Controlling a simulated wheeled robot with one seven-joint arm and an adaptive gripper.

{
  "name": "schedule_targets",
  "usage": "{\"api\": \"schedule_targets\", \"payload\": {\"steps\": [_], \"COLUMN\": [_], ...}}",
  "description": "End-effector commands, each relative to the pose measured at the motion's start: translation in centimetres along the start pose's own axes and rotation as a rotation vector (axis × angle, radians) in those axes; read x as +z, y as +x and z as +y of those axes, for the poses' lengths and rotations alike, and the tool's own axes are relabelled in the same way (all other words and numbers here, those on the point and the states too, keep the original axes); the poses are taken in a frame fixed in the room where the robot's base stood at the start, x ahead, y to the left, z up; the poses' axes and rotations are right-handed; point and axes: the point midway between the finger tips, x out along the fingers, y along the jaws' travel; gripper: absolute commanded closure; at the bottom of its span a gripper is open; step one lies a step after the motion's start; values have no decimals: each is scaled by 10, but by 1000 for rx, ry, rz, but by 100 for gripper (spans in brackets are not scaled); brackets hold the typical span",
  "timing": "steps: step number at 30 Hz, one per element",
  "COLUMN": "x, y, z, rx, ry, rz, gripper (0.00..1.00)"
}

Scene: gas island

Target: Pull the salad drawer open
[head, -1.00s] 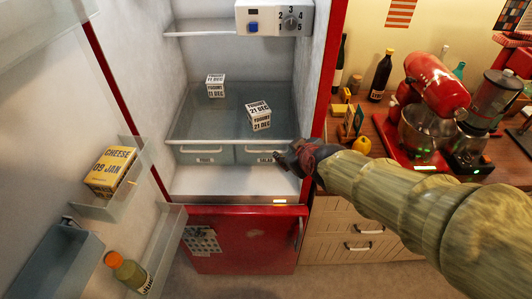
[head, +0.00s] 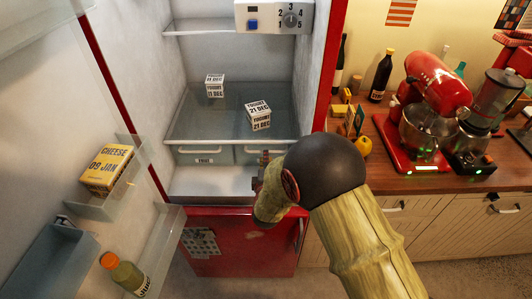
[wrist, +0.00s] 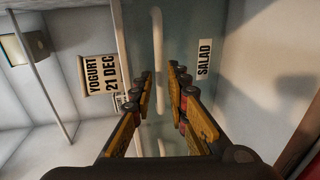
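The salad drawer (head: 247,158) is the right one of two grey drawers low in the open fridge. It looks shut, and my gripper hides part of its front. In the wrist view its pale bar handle (wrist: 158,40) runs upright, with the SALAD label (wrist: 204,60) to its right. My gripper (wrist: 162,78) is open, one finger on each side of the handle's line. I cannot tell whether the fingers touch the handle. In the head view my gripper (head: 263,170) is right at the drawer front.
The other drawer (head: 204,155) is beside it on the left. Yogurt boxes (head: 259,115) stand on the glass shelf above. The open fridge door at left holds a cheese box (head: 108,170) and a bottle (head: 124,270). A counter with a red mixer (head: 437,85) stands at right.

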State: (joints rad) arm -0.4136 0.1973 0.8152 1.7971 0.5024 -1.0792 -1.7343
Motion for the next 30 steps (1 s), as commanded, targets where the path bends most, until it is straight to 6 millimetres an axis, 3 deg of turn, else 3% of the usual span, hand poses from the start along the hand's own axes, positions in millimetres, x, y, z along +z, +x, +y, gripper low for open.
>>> {"api": "schedule_targets", "payload": {"steps": [3, 10, 20, 30], "x": [1, 1, 0, 0], "y": [20, 44, 49, 49], "z": [-2, -1, 0, 0], "rx": [0, 0, 0, -1], "ry": [2, 3, 3, 3], "rz": [-2, -1, 0, 0], "gripper": [84, 84, 84, 100]}}
